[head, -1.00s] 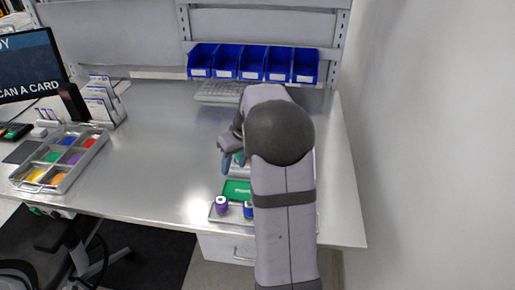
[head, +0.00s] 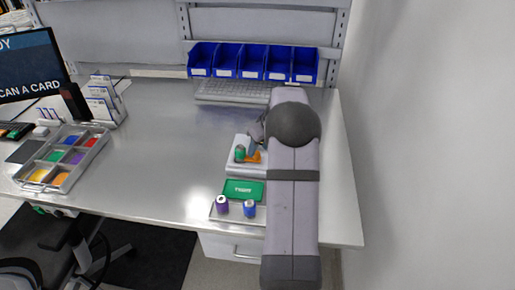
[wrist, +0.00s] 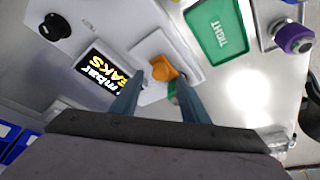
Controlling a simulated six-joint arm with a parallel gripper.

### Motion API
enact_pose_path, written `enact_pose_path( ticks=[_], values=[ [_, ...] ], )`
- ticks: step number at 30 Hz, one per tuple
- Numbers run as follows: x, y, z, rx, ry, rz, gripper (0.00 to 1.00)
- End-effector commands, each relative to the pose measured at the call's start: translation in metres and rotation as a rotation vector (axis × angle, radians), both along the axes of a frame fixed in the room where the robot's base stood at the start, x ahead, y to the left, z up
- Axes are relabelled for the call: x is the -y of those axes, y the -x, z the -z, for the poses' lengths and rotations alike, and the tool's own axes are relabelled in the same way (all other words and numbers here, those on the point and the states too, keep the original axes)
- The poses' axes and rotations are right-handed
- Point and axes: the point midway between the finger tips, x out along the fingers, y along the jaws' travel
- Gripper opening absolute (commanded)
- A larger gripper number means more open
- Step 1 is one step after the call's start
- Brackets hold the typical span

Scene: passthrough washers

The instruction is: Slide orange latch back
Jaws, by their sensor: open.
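The orange latch (head: 254,157) sits on a pale fixture (head: 240,166) near the table's front right. In the wrist view the orange latch (wrist: 163,67) shows just beyond and between my fingertips. My gripper (wrist: 157,82) is open, with one finger on each side of the latch as seen from the wrist; I cannot tell whether either touches it. In the head view my gripper (head: 253,144) is small and partly hidden by my arm. A green cylinder (head: 240,153) stands just left of the latch.
A green tray marked TIGHT (head: 243,191) lies in front, with a purple spool (head: 222,205) and a blue spool (head: 249,208) near it. A display (wrist: 100,75) and black knob (wrist: 53,27) are beside the latch.

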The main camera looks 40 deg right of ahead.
Motion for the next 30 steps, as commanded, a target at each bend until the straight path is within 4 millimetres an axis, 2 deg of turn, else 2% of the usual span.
enact_pose_path(
  ticks=[9, 19, 24, 30],
  values=[
    [0.000, -0.010, 0.023, 0.000, 0.000, 0.000, 0.41],
    [0.000, -0.011, 0.026, 0.001, 0.001, 0.000, 0.41],
    [0.000, -0.011, 0.026, 0.001, 0.001, 0.000, 0.00],
    [0.002, -0.009, 0.027, 0.001, 0.002, 0.001, 0.00]
  ],
)
